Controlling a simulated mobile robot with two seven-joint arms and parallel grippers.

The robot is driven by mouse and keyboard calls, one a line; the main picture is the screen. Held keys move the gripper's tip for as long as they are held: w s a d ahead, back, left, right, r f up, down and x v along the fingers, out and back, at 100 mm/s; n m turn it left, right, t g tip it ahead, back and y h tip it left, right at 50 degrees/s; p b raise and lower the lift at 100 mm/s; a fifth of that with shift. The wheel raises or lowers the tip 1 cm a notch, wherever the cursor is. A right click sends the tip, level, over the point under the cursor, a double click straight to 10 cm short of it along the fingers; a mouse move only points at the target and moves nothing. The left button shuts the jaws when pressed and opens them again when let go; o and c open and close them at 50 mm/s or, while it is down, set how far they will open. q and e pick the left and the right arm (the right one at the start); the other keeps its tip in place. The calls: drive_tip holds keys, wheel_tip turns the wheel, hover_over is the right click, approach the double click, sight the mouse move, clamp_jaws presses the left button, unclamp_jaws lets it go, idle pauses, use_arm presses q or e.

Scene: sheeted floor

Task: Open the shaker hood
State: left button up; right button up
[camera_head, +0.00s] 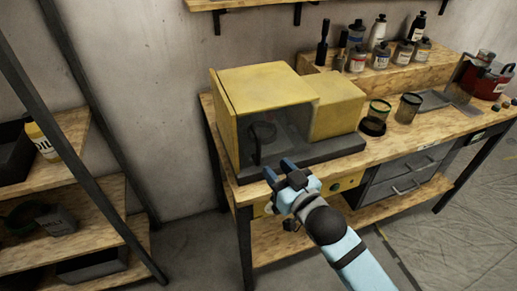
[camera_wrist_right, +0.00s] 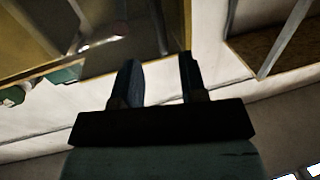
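The shaker (camera_head: 330,105) is a yellow box on a dark grey base, standing on the left part of the wooden workbench. Its hood (camera_head: 262,88) is yellow with a see-through front and looks closed; a dark round part shows behind the pane. My right gripper (camera_head: 279,171) is just in front of the base, below the hood's front pane, with its fingers apart and nothing between them. In the right wrist view the two fingers (camera_wrist_right: 157,80) are also apart, close to the yellow-framed pane (camera_wrist_right: 130,30). I cannot tell whether they touch it. My left gripper is not in view.
Glass jars (camera_head: 408,107) stand right of the shaker, with bottles (camera_head: 377,32) on a raised wooden shelf behind. A red pot (camera_head: 487,78) is at the far right. A shelf rack (camera_head: 65,170) stands left. The floor (camera_head: 460,225) at right is clear.

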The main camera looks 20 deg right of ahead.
sight(260, 151)
drive_tip(key=x, duration=0.8)
drive_tip(key=shift+w+a+p, duration=0.1)
drive_tip(key=shift+w+p, duration=0.2)
clamp_jaws()
